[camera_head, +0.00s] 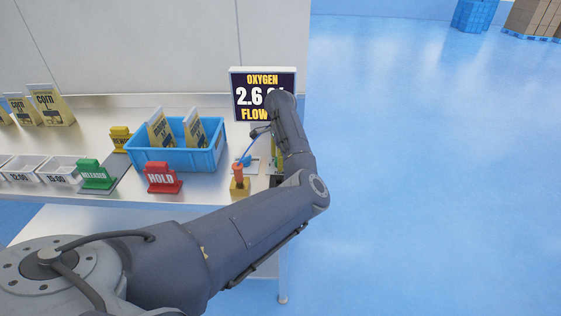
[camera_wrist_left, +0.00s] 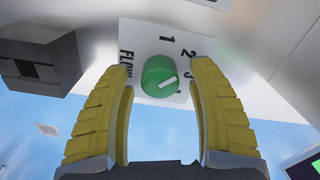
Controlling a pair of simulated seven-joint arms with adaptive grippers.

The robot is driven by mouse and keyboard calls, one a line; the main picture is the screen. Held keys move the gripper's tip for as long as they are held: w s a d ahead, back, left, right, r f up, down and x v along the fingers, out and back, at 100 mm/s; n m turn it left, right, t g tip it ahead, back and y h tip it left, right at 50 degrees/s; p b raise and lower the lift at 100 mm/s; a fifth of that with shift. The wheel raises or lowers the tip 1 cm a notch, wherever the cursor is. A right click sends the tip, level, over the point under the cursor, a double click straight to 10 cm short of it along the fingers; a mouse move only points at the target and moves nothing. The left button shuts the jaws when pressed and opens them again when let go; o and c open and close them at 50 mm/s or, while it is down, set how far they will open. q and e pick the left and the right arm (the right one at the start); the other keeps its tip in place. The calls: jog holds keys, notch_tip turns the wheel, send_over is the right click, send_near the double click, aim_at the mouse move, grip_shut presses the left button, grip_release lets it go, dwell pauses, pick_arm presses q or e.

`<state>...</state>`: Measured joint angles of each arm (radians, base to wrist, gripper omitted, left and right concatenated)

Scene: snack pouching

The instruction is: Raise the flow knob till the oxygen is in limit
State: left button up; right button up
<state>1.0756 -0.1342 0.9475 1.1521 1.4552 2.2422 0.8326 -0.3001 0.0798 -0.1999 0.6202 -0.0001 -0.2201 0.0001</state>
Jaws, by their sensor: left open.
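The oxygen display (camera_head: 250,92) stands at the table's right end in the head view. It reads OXYGEN 2.6 and FLOW, with its right part hidden by my left arm. The green flow knob (camera_wrist_left: 158,76) shows in the left wrist view on a white dial plate (camera_wrist_left: 150,35) marked 1, 2 and a partly hidden 3. My left gripper (camera_wrist_left: 161,74) is open, with one yellow finger on each side of the knob. Contact cannot be told. My right gripper is not in view.
A blue crate (camera_head: 180,160) with pouches stands on the table (camera_head: 215,187). Near it are a red HOLD sign (camera_head: 162,178), a green RELEASED sign (camera_head: 95,175) and an orange-topped yellow block (camera_head: 239,185). A dark block (camera_wrist_left: 40,66) sits beside the dial.

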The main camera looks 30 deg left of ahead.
pick_arm(q)
jog(key=shift+o, duration=0.2)
jog(key=shift+f, duration=0.25)
grip_shut()
